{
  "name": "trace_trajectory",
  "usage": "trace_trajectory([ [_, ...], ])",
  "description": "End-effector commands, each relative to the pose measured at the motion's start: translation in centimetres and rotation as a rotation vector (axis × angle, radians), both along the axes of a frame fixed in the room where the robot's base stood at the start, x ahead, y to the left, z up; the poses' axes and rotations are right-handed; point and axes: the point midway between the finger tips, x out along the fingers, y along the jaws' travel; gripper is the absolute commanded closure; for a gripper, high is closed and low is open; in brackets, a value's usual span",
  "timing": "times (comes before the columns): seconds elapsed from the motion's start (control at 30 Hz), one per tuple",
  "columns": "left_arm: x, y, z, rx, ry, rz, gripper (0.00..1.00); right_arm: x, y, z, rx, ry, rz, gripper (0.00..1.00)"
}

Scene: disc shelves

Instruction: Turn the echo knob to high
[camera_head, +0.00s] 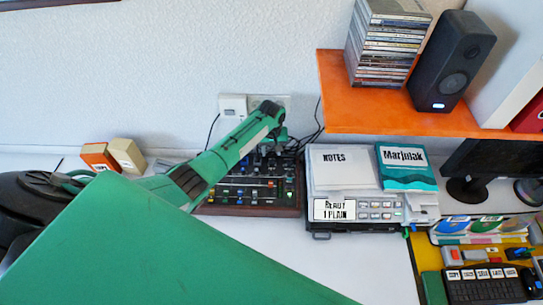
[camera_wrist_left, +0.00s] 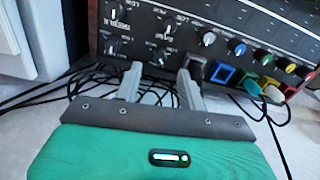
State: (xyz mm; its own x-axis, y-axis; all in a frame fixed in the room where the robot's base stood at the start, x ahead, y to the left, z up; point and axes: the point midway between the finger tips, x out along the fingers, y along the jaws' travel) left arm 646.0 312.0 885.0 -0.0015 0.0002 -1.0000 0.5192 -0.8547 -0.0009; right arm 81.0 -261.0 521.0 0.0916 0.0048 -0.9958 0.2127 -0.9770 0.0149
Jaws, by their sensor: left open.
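A black mixer with a wooden edge (camera_head: 252,211) stands on the white desk against the wall. Its panel (camera_wrist_left: 215,18) in the left wrist view carries several small black knobs with white markers, such as one knob (camera_wrist_left: 112,46) on the left and another (camera_wrist_left: 160,57) near my fingertips. Their small labels appear upside down, and I cannot tell which is the echo knob. My left gripper (camera_head: 281,138) reaches over the mixer's back part. In the left wrist view my left gripper (camera_wrist_left: 160,78) is open and empty, its two fingers apart at the panel's edge. My right gripper is not in view.
Coloured plugs (camera_wrist_left: 245,82) and black cables (camera_wrist_left: 60,88) lie along the mixer's edge. A grey machine (camera_head: 352,212) with notes and a box on top stands right of it. An orange shelf (camera_head: 400,122) overhangs the right side. Small boxes (camera_head: 127,155) stand at left.

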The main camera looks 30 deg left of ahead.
Motion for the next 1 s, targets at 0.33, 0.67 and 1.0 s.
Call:
trace_trajectory([
  [0.33, 0.1, 0.0, -4.1, -0.001, -0.001, -0.001, 0.6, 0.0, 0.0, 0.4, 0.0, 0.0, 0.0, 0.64],
  [0.67, 0.1, -0.1, -4.9, -0.001, -0.003, -0.001, 0.6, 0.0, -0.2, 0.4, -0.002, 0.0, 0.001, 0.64],
  [1.0, 0.1, 0.0, -4.9, 0.0, -0.001, -0.001, 1.0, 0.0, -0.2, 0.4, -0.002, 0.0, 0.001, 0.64],
])
